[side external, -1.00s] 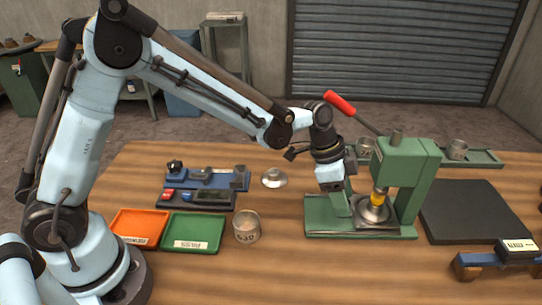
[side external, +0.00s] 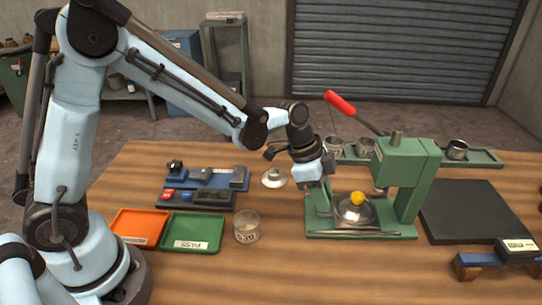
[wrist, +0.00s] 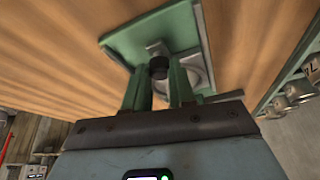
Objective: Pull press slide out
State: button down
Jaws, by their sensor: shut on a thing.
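The green press (side external: 405,165) stands on its base plate (side external: 400,233) at the right of the table, with its red lever (side external: 340,102) raised. The press slide (side external: 340,216) carries a round metal piece with a yellow top (side external: 357,199). This piece now sits left of the press head, clear of the ram. My gripper (side external: 318,205) is at the left end of the slide. In the wrist view its green fingers (wrist: 157,80) are shut on a black knob (wrist: 158,67) at the slide's end. The fingertips are partly hidden in the side view.
A clear cup (side external: 246,227), a green tray (side external: 192,233) and an orange tray (side external: 139,226) stand to the left. A black mat (side external: 475,212) is right of the press. Bare table lies in front.

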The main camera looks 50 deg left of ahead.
jog(key=s+a, duration=0.3)
jog(key=a, duration=0.1)
jog(key=shift+s, duration=0.4)
jog(key=c, duration=0.9)
grip_release()
jog(key=shift+c, duration=0.2)
jog(key=v, duration=1.2)
jog(key=shift+s, duration=0.1)
jog(key=s+a+f+n+t+y, duration=0.1)
jog(key=s+a+n+t+y, duration=0.2)
jog(key=n, duration=0.9)
jog(key=shift+s+a+t+y, duration=0.4)
jog(key=shift+s+a+t, duration=0.75)
jog(key=shift+s, duration=1.1)
